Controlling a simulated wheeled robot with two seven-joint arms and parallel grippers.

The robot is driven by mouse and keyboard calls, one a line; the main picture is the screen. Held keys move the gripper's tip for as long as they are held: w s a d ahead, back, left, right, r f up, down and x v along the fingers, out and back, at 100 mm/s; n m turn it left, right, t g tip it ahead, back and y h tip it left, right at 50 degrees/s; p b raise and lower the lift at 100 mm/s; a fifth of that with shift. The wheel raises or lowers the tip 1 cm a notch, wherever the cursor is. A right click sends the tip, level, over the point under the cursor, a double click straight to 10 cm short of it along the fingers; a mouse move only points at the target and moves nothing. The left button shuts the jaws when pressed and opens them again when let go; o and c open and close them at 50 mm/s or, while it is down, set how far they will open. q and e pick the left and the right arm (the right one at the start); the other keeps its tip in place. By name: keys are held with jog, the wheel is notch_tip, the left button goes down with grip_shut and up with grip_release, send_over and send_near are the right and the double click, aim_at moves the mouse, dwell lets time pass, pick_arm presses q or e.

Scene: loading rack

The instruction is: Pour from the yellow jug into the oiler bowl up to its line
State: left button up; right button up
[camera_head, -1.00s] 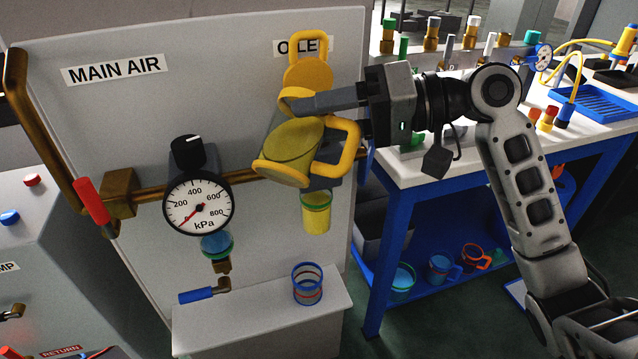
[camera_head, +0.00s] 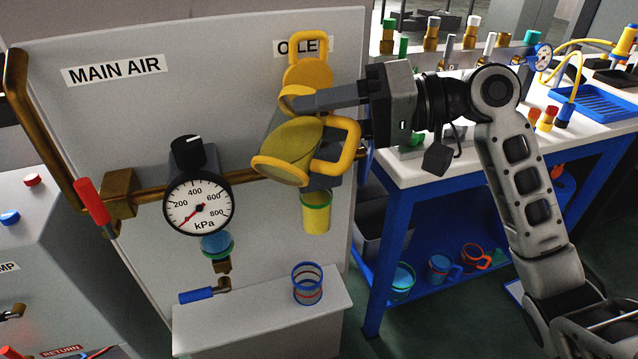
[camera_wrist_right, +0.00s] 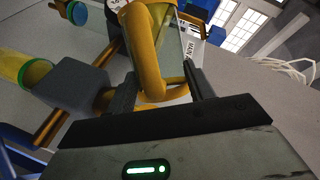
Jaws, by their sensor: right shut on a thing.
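The yellow jug (camera_head: 287,150) is tilted steeply in front of the grey panel, below the OILER label (camera_head: 300,46). My right gripper (camera_head: 318,104) is shut on it. In the right wrist view its yellow handle (camera_wrist_right: 146,50) is between the fingers. The oiler bowl (camera_head: 316,214) hangs just below and right of the jug, with a green rim and yellowish contents. It also shows in the right wrist view (camera_wrist_right: 22,72). Its line cannot be made out, and the jug hides the top of the oiler. No stream is clearly visible. My left gripper is out of view.
A gauge (camera_head: 199,204) and brass pipe (camera_head: 240,179) lie left of the jug. A red-handled lever (camera_head: 92,202) is farther left. A blue-rimmed cup (camera_head: 307,284) stands on the ledge (camera_head: 255,318) below. A blue-framed bench (camera_head: 430,170) with several fittings is at right.

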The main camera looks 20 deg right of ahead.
aim_at(319, 163)
dwell(0.5)
